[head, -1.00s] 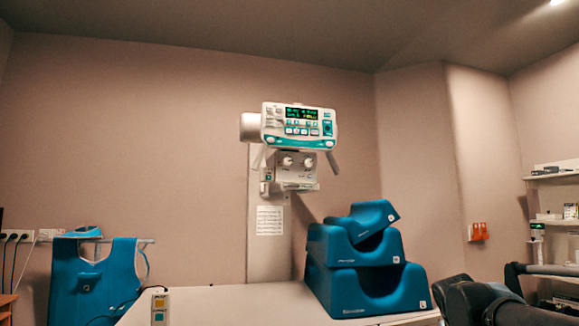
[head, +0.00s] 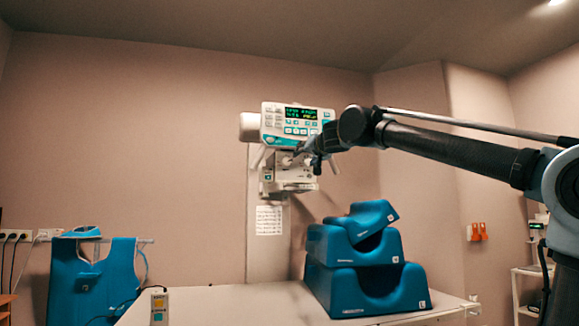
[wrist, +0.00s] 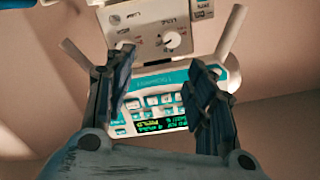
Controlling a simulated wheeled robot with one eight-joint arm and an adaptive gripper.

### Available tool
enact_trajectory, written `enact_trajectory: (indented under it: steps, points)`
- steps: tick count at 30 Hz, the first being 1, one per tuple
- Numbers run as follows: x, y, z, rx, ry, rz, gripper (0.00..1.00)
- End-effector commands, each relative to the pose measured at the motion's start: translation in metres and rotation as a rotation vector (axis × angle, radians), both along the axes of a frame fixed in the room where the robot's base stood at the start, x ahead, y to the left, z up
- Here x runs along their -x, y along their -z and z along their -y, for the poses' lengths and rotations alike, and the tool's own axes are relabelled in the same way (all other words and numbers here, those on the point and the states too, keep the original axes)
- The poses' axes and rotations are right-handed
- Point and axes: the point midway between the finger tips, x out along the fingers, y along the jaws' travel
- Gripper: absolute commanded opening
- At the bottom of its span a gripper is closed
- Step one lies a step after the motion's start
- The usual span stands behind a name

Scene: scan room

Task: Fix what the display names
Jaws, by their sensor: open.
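The display (head: 301,113) is a dark screen with green and yellow text on the white and teal console (head: 271,125). Its text is too small to read. In the wrist view the display (wrist: 150,126) appears upside down, between my fingers and below rows of buttons (wrist: 152,101). Under the console is a box with two round knobs (head: 287,161); one knob (wrist: 172,40) shows clearly in the wrist view. My gripper (head: 312,160) is in front of the console's lower right and the knob box, hiding part of both. In the wrist view my gripper (wrist: 162,82) is open and empty.
Blue foam supports (head: 365,290) are stacked on the white table (head: 230,305), below my arm. A blue apron (head: 105,280) hangs at the left. A small box with coloured faces (head: 159,305) is at the table's front left. Shelves (head: 528,290) stand at the right.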

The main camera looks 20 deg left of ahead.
Motion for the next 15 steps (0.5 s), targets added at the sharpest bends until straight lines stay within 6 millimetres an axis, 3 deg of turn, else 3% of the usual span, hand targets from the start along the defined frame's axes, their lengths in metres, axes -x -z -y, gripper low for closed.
enact_trajectory:
  steps: [5,15]
  points:
    - [0.003,-0.009,-0.017,-0.013,-0.037,0.000,0.50]
    - [-0.032,-0.009,-0.040,-0.013,-0.034,0.000,0.50]
